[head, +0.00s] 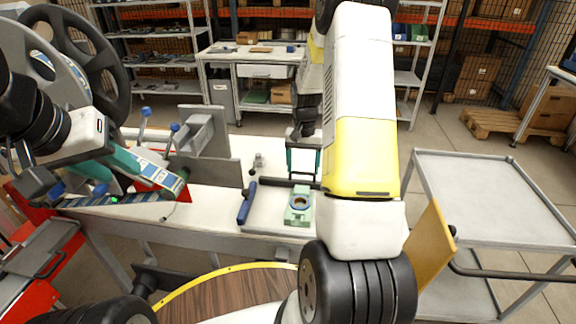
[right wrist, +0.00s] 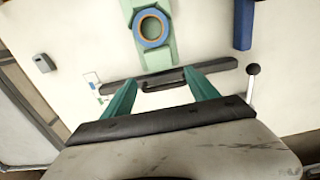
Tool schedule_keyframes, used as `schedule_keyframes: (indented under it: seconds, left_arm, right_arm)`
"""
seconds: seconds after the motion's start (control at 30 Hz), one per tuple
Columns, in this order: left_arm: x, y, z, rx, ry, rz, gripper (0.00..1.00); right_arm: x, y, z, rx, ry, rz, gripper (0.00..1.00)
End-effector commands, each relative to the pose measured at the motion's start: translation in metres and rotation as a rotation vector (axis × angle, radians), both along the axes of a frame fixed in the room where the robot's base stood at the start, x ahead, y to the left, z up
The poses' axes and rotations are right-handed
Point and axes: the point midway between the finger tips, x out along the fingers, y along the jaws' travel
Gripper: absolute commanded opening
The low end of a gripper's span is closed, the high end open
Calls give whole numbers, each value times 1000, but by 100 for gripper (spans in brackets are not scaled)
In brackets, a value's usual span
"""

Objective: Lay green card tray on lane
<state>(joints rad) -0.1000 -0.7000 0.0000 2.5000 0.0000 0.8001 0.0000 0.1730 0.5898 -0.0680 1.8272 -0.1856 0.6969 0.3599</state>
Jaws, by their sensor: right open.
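The green card tray (head: 299,219) lies on the white worktop with a round blue-rimmed, orange-centred ring on it. In the right wrist view the tray (right wrist: 157,60) is at the top, beyond my fingertips. My right gripper (head: 303,175) is open and empty. Its two teal fingers (right wrist: 162,92) are spread apart, short of the tray, near a dark bar with a small handle. My left gripper (head: 40,183) is at the left, by teal and red machine parts; its fingers are not clear. A sloping blue-striped strip (head: 118,201) lies there; I cannot tell if it is the lane.
A blue bar (head: 246,203) lies left of the tray, and the dark bar (right wrist: 115,87) behind it. A grey upright plate machine (head: 208,135) stands further left. A grey cart (head: 490,190) is at the right. A round wooden top (head: 225,292) is in front.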

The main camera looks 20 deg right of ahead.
Motion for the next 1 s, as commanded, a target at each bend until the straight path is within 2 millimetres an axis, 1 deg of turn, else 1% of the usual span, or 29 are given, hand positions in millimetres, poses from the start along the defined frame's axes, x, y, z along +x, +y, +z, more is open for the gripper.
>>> schedule_keyframes:
  seconds: [0.03,0.1,0.37,0.47,0.53,0.57,0.6,0.67,0.7,0.8,0.87,1.0]
  left_arm:
    - [0,0,0,0,0,0,36]
    - [0,0,0,0,0,0,36]
    - [0,0,0,0,0,0,36]
    - [0,0,0,0,0,0,36]
    - [0,0,0,0,0,0,36]
    - [0,0,0,0,0,0,36]
    - [0,0,0,0,0,0,36]
    - [0,0,0,0,0,0,36]
    - [0,0,0,0,0,0,36]
    - [0,0,0,0,0,0,36]
    - [0,0,0,0,0,0,36]
    - [0,0,0,0,0,0,36]
  right_arm:
    - [1,0,12,-1,-4,-1,68]
    - [0,0,23,0,-2,-1,68]
    - [-2,2,50,2,-8,4,68]
    - [-7,10,72,6,-36,25,68]
    - [-15,18,94,12,-68,48,68]
    - [-20,22,106,15,-85,60,68]
    - [-27,29,121,19,-108,78,68]
    - [-38,38,143,25,-143,106,68]
    - [-47,45,157,28,-165,125,68]
    - [-71,60,187,37,-222,172,68]
    - [-86,70,203,41,-256,204,68]
    - [-125,89,234,50,-336,272,68]
